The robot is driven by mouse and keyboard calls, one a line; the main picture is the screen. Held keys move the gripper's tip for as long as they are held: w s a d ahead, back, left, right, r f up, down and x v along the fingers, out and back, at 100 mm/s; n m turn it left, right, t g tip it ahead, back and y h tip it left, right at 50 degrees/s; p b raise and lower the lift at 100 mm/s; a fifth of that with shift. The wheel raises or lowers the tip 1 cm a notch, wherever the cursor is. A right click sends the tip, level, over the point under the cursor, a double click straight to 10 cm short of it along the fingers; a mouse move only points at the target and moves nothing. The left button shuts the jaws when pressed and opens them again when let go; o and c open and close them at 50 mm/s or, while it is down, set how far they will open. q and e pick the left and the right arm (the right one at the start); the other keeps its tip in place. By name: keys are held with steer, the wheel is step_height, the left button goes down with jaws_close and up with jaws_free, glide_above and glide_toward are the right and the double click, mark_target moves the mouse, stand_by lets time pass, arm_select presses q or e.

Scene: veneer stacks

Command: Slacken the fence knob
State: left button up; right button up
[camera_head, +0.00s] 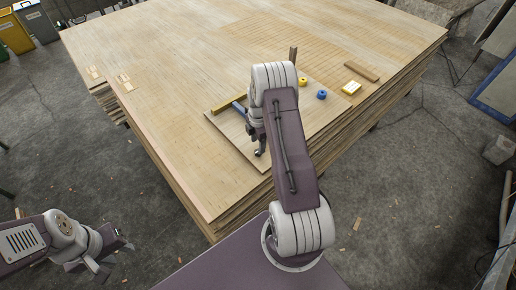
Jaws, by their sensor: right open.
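A small board (233,134) lies on the near corner of the veneer stack (160,60). A blue round piece (321,94) and a smaller yellow piece (303,81) sit right of the arm. I cannot tell which piece is the fence knob; the arm may hide it. My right gripper (259,150) points down over the board, open, with no object visible in it. My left gripper (116,255) is open and empty, low at the left, off the stack.
An upright wooden piece (292,54) shows behind my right arm. Bins (36,20) stand far left. The stack's left part is mostly clear.

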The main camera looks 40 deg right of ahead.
step_height(320, 180, up, 4)
steer(key=shift+r, duration=0.15)
stand_by(0.3)
